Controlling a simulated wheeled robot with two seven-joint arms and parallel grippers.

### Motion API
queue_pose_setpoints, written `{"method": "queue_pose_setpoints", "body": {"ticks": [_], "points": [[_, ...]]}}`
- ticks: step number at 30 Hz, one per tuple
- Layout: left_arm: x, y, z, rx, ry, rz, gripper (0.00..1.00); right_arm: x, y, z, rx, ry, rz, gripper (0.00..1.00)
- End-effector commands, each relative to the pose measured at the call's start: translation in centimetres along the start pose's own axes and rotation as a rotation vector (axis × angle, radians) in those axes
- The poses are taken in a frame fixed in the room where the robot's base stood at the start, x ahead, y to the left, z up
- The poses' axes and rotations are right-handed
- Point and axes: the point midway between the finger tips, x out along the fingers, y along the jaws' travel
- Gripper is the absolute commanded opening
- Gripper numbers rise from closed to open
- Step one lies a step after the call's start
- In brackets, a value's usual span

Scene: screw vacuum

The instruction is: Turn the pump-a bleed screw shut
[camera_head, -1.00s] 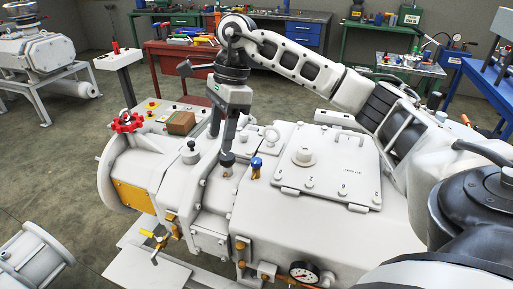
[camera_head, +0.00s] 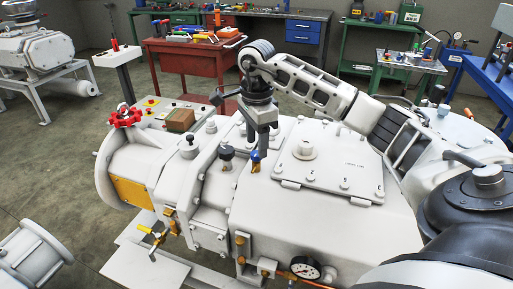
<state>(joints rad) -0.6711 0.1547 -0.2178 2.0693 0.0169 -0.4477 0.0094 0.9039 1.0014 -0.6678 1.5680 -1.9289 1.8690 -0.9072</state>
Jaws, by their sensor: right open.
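The white pump body (camera_head: 300,220) fills the middle of the head view. On its top stand a blue-capped screw (camera_head: 255,166) with a brass base and a dark-capped screw (camera_head: 227,155) just left of it. A further black knob (camera_head: 189,143) stands more to the left. I cannot tell from any marking which is the pump-a bleed screw. My right gripper (camera_head: 259,148) points down at the blue-capped screw and partly hides its top. It is open, and whether its fingers touch the cap is unclear. My left gripper is not in view.
A red handwheel (camera_head: 125,116) and a yellow-handled valve (camera_head: 150,233) are on the pump's left side. A pressure gauge (camera_head: 305,267) is at the front. A lid (camera_head: 335,158) with a raised round knob lies right of the gripper. Benches stand behind.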

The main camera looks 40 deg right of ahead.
Motion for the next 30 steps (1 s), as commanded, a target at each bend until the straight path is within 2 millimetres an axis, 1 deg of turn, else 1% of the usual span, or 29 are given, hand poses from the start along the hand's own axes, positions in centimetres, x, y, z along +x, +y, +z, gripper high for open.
{"method": "queue_pose_setpoints", "body": {"ticks": [1,3,6,11,16,17,18,21,30], "points": [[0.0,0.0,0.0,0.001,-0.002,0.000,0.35,0.7,0.1,0.0,-0.001,0.000,0.004,0.50],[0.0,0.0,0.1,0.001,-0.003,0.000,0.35,1.4,0.0,0.0,-0.001,0.000,0.002,0.50],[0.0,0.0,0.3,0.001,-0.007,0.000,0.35,2.1,0.0,0.1,-0.001,-0.001,0.000,0.50],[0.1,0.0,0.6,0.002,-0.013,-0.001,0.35,2.4,0.0,0.1,-0.001,-0.001,0.000,0.50],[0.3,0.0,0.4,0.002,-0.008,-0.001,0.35,2.4,0.0,0.1,-0.001,-0.001,0.000,0.50],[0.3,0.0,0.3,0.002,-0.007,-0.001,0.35,2.4,0.0,0.1,-0.001,-0.001,0.000,0.42],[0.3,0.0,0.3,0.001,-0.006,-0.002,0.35,2.4,0.0,0.1,-0.001,-0.001,0.000,0.31],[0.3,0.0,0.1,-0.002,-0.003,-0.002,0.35,2.4,0.0,0.1,-0.001,-0.001,0.000,0.05],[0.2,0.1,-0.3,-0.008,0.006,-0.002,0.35,2.3,0.0,0.0,0.021,-0.001,0.000,0.05]]}}
